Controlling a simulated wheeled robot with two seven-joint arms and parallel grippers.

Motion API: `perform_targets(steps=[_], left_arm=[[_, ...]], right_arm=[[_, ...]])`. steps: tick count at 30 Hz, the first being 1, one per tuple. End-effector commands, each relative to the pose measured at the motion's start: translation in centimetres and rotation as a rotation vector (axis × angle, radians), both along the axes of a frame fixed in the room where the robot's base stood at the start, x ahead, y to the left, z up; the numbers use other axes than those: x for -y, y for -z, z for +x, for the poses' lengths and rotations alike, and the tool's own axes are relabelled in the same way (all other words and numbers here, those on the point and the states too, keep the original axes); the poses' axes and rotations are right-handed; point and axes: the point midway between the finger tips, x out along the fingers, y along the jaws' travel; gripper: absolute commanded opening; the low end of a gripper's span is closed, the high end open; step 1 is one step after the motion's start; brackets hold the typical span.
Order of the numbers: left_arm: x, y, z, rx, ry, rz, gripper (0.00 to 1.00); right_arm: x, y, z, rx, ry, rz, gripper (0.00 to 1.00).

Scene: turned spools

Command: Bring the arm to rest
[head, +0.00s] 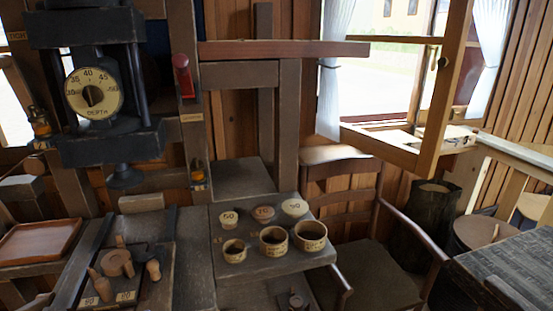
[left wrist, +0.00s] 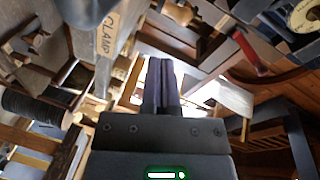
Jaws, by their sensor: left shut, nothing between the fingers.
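My left gripper (left wrist: 162,66) shows in the left wrist view, with its two dark fingers together and nothing between them. Its fingertips point up the picture, apart from the things around them as far as I can tell. I cannot make out the left gripper or the left arm in the head view. My right gripper shows in neither view.
A machine with a round dial (head: 94,92) stands at the upper left. Several cups, including one cup (head: 273,241), stand on a dark bench; a wooden tray (head: 38,242) lies left. A chair (head: 375,270) stands right of the bench. A beam labelled CLAMP (left wrist: 110,38) is near my left gripper.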

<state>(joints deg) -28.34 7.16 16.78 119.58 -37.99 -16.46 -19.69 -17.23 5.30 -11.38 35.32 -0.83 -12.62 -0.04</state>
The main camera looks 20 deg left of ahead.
Motion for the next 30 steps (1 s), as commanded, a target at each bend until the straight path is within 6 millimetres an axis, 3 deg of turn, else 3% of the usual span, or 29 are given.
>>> perform_targets(steps=[3, 6, 12, 16, 23, 26, 30], left_arm=[[2.8, 2.6, -1.6, -0.116, -0.147, -0.365, 0.0], [6.0, 4.8, -3.5, -0.257, -0.238, -0.611, 0.0], [13.0, 7.1, -8.6, -0.588, -0.352, -0.942, 0.0], [17.0, 7.1, -12.5, -0.819, -0.394, -1.066, 0.0], [16.9, 15.8, -12.0, -0.864, -0.427, -1.043, 0.0], [16.8, 19.8, -12.6, -0.885, -0.437, -1.034, 0.0], [16.4, 26.1, -14.9, -0.922, -0.454, -1.016, 0.0]], right_arm=[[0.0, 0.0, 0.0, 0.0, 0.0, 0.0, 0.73], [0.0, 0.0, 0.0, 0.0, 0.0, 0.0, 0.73], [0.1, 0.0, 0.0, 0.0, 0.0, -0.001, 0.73], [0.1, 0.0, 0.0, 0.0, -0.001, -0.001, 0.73], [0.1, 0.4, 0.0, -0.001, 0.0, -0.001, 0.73], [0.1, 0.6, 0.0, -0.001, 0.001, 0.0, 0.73], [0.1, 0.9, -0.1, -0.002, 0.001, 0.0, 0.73]])
